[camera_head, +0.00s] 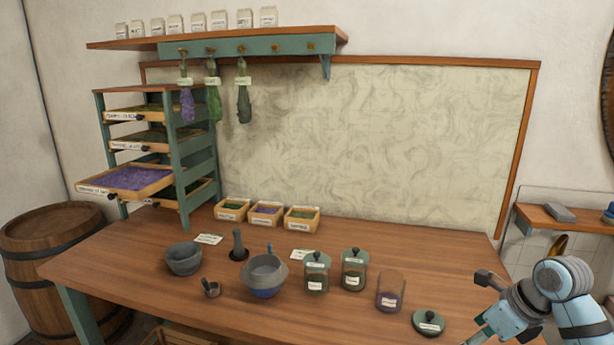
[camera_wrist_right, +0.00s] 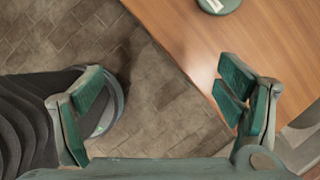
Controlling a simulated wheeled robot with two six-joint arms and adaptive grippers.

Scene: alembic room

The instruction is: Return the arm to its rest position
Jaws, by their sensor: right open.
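My right arm comes in from the lower right in the head view, and its gripper (camera_head: 480,305) is beside the right front part of the wooden table (camera_head: 150,285). In the right wrist view the gripper (camera_wrist_right: 162,95) shows its two green-padded fingers spread wide apart, with nothing between them but floor and the table edge. My left arm and gripper are out of view. The nearest thing to the right gripper is a green jar lid (camera_head: 428,322) lying on the table; part of it shows at the top of the right wrist view (camera_wrist_right: 218,4).
An open glass jar (camera_head: 390,291) and two lidded jars (camera_head: 317,273) (camera_head: 354,270) stand left of the lid. A drawer rack (camera_head: 200,165) stands at the back left. Tiled floor (camera_wrist_right: 50,40) lies beside the table.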

